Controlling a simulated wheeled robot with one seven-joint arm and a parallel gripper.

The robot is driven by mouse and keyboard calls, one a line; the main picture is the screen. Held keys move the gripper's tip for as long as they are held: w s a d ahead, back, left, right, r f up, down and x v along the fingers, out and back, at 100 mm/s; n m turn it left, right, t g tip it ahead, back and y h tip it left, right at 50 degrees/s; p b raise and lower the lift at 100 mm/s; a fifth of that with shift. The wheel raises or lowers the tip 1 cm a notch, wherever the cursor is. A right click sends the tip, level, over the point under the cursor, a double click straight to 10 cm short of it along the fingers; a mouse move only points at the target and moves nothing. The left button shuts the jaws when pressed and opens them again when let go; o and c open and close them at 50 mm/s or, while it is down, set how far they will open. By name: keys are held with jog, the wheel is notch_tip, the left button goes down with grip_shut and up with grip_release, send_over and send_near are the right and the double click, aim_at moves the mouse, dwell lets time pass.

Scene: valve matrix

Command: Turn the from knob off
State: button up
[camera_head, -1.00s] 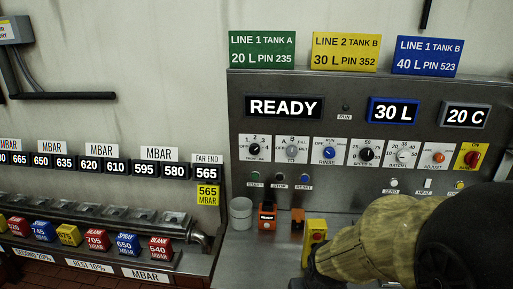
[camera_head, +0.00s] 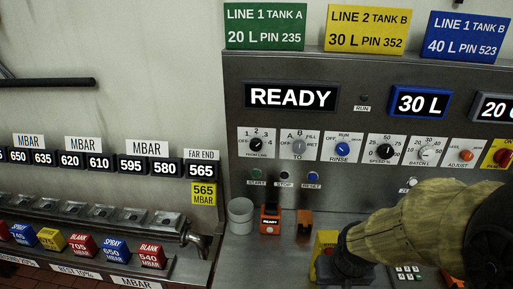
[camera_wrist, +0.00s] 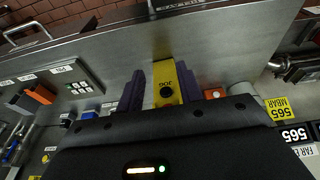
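The from knob (camera_head: 256,145) is a small black dial labelled FROM LINE, with an OFF mark and numbers 1 to 4. It is at the left end of the knob row on the steel panel; its pointer is too small to read surely. My gripper (camera_wrist: 162,85) is open, with two purple fingers apart in the wrist view. A yellow JOG box (camera_wrist: 168,82) shows between and beyond them; whether they touch it I cannot tell. In the head view my gripper (camera_head: 347,258) is low over the counter beside the yellow box (camera_head: 326,242), well below and right of the knob.
The TO knob (camera_head: 298,147) and blue RINSE knob (camera_head: 342,149) sit right of the from knob. Small buttons line up below. A grey cup (camera_head: 240,215) and orange-black device (camera_head: 270,217) stand on the counter under the knob. The READY display (camera_head: 290,96) is above.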

jog(key=shift+o, duration=1.1)
jog(key=shift+s+r, duration=0.1)
jog(key=shift+s, duration=0.05)
jog(key=shift+o, duration=1.4)
jog(key=shift+a+r, duration=0.15)
jog(key=w+a+r+m+t+p, duration=0.1)
jog(key=w+a+r+t+p, duration=0.25)
jog(key=w+a, duration=0.35)
jog(key=w+a+r+m+t+p, duration=0.15)
jog(key=w+a+t+p, duration=0.3)
jog(key=w, duration=0.55)
jog(key=w+a+r+t+p, duration=0.1)
jog(key=w+a+r+t, duration=0.1)
jog(key=a+r+t, duration=0.4)
jog(key=a+t, duration=0.1)
jog(key=a, duration=0.2)
jog(key=shift+a+r+n+h, duration=0.15)
jog(key=shift+r+n+h, duration=0.15)
jog(key=shift+r+n, duration=0.1)
jog(key=shift+w, duration=0.25)
